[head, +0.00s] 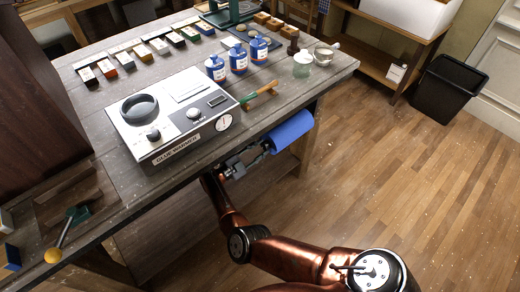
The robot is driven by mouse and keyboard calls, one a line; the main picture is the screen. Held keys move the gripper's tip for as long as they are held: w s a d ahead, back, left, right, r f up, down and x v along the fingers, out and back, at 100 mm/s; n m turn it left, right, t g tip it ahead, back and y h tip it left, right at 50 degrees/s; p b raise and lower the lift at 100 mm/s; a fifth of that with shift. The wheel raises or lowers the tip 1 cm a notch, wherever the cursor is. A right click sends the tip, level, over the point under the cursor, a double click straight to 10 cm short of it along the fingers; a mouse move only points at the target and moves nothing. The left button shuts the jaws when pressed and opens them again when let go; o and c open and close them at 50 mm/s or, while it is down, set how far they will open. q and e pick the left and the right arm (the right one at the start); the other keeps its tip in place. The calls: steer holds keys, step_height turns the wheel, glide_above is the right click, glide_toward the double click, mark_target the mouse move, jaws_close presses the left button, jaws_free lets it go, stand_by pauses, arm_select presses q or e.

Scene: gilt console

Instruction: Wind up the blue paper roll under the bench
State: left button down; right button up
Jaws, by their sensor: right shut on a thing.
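The blue paper roll (290,131) hangs under the right part of the bench (290,75), just below its front edge. My right gripper (262,150) is at the left end of the roll, below the bench edge. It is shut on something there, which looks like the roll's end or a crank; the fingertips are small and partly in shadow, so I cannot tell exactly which. My copper-coloured right arm reaches up to it from the bottom right. My left gripper is not in view.
A glue warmer (170,115) stands on the bench near the front edge. A black bin (447,88) stands right; the wooden floor between is clear.

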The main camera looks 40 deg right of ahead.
steer(key=o, duration=1.2)
steer(key=shift+c, duration=0.2)
steer(key=a, duration=1.2)
steer(key=shift+s, duration=0.45)
steer(key=shift+d, duration=0.1)
